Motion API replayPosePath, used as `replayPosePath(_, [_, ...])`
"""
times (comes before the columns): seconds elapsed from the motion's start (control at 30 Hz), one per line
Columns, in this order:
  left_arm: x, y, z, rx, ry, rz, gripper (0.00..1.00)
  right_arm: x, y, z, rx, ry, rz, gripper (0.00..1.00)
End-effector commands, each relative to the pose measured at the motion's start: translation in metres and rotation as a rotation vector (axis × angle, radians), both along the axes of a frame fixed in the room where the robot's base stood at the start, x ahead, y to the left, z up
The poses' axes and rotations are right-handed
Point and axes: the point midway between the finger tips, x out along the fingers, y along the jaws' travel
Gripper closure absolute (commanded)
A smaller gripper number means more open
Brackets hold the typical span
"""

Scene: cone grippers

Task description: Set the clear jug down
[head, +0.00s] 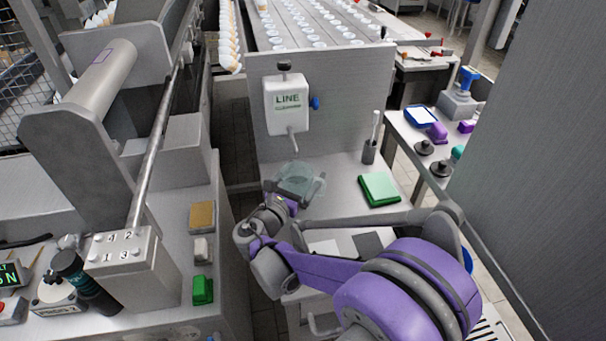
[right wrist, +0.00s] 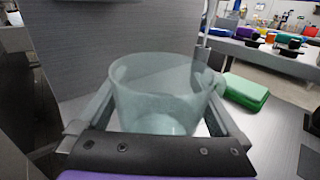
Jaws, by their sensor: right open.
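The clear jug (head: 302,178) is upright at the grey bench, just below and in front of the wall dispenser marked LINE. In the right wrist view the jug (right wrist: 162,88) stands between the two fingers of my right gripper (right wrist: 160,118), one finger on each side. The jaws are open, and the fingers look close to the jug's walls. In the head view my right gripper (head: 285,200) is at the near side of the jug. The jug's base is partly hidden, so its contact with the bench is hard to tell. My left gripper is out of view.
The LINE dispenser (head: 288,105) has its spout above and behind the jug. The bench (head: 343,172) is bare between jug and pad. A grey machine (head: 150,210) stands left across a gap.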

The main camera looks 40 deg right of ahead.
Motion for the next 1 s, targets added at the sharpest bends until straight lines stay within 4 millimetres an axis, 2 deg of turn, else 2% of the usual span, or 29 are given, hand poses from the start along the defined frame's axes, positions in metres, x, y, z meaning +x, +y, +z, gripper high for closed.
replayPosePath(0.17, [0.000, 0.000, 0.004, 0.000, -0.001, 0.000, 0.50, -0.007, 0.021, 0.002, 0.001, -0.001, 0.005, 0.00])
replayPosePath(0.4, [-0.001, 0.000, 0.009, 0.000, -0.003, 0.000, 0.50, -0.026, 0.071, 0.002, 0.002, 0.000, 0.006, 0.00])
replayPosePath(0.6, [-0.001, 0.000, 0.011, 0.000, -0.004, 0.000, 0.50, -0.037, 0.101, 0.002, 0.001, 0.000, 0.003, 0.00])
replayPosePath(0.77, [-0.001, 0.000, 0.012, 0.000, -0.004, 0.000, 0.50, -0.042, 0.111, 0.002, 0.000, 0.000, 0.001, 0.00])
replayPosePath(1.0, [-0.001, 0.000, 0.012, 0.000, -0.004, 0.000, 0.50, -0.043, 0.113, 0.002, 0.000, 0.000, 0.000, 0.00])
